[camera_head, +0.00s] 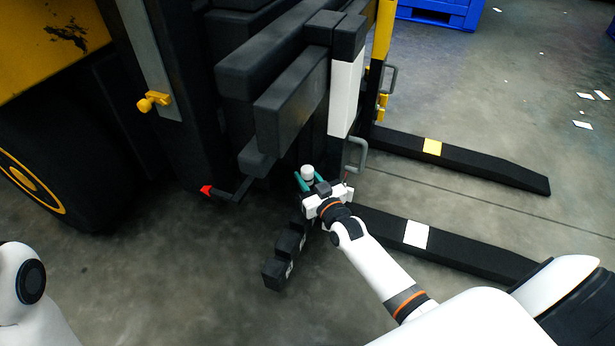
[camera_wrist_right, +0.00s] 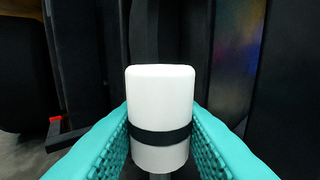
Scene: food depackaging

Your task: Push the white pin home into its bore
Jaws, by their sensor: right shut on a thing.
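The white pin (camera_head: 307,170) stands in front of the dark forklift mast, between the teal fingers of my right gripper (camera_head: 305,180). In the right wrist view the white pin (camera_wrist_right: 160,95) is a white cylinder with a black band, nearly upright. The teal fingers of my right gripper (camera_wrist_right: 160,137) are shut on its lower sides, and a bit of grey shaft shows below it. I cannot make out the bore in either view. At the lower left of the head view only a white part of my left arm shows; its gripper is out of view.
The forklift's dark mast beams (camera_head: 290,100) rise just behind the pin. A red-tipped lever (camera_head: 207,190) is to the left. Two black forks (camera_head: 470,165) (camera_head: 470,248) extend right. Dark blocks (camera_head: 285,255) sit below the gripper. A blue pallet (camera_head: 435,12) is far back.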

